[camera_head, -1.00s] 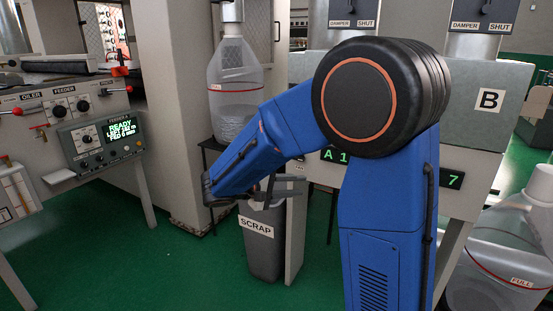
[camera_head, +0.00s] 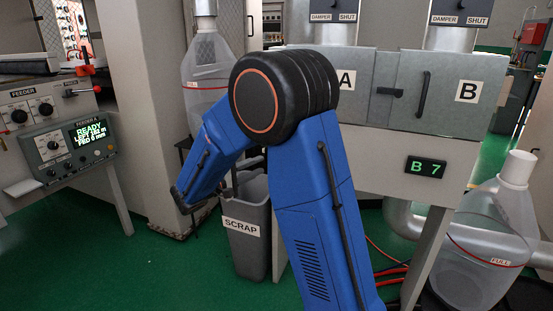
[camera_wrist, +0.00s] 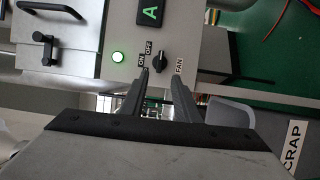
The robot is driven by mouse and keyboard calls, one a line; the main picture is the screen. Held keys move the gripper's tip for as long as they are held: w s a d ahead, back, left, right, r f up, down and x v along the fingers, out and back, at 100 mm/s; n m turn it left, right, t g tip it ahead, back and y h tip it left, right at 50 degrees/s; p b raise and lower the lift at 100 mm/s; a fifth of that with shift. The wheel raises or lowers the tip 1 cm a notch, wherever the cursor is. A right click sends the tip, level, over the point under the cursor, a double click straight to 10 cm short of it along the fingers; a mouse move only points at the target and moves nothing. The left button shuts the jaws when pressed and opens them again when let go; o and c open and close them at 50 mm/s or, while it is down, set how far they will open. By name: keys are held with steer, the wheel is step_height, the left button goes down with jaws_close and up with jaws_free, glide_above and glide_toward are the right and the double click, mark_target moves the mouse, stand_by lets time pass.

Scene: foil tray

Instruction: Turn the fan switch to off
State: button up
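The fan switch (camera_wrist: 160,58) is a small black knob on a pale panel in the wrist view. ON and OFF labels lie at its left and a FAN label at its right. A green lamp (camera_wrist: 118,57) left of it is lit. Which label the knob points at is too small to tell for sure. My gripper (camera_wrist: 161,76) is open, its two dark fingers apart and pointing at the panel. The knob shows just beyond the fingertips, roughly in line with the gap; I cannot tell whether they touch. In the head view my arm hides the switch.
A grey SCRAP bin (camera_head: 246,252) stands below my forearm and also shows in the wrist view (camera_wrist: 275,135). Cabinet door B (camera_head: 440,105) has a bar handle. A clear FULL jug (camera_head: 480,245) stands at right. A feeder console (camera_head: 75,150) is at left.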

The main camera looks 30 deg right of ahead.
steer(key=x, duration=1)
steer(key=shift+d, duration=0.3)
steer(key=shift+s, duration=0.1)
steer(key=shift+f, duration=0.1)
jaws_close()
